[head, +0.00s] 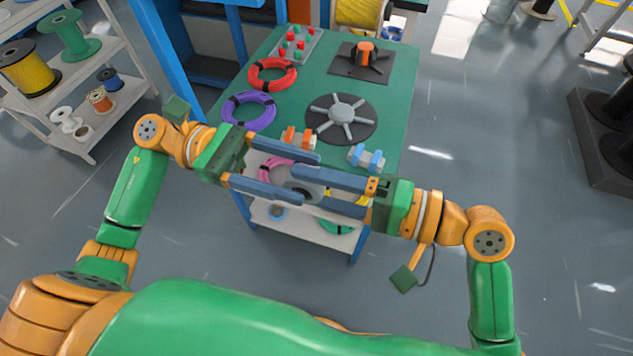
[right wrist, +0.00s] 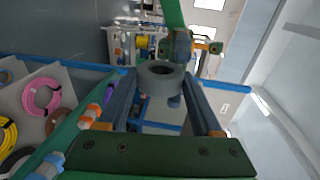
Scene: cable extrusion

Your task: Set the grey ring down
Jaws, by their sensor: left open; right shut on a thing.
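The grey ring (head: 307,171) is a thick, short cylinder with a dark hole. My right gripper (head: 297,182) is shut on it, and the ring sits between its fingertips in the right wrist view (right wrist: 160,75). It is held in the air near the front of the green table (head: 305,85). My left gripper (head: 312,178) is open, its two blue fingers apart around the same area, facing my right gripper. Whether the left fingers touch the ring I cannot tell. The fingers hide part of the ring.
On the table lie a red coil (head: 272,75), a purple coil (head: 248,112), a grey spoked disc (head: 341,116), orange clamps (head: 298,139) and blue clamps (head: 367,157). A lower shelf (head: 300,228) holds more coils, including a pink coil (right wrist: 42,97). Bare table shows between the coils and the spoked disc.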

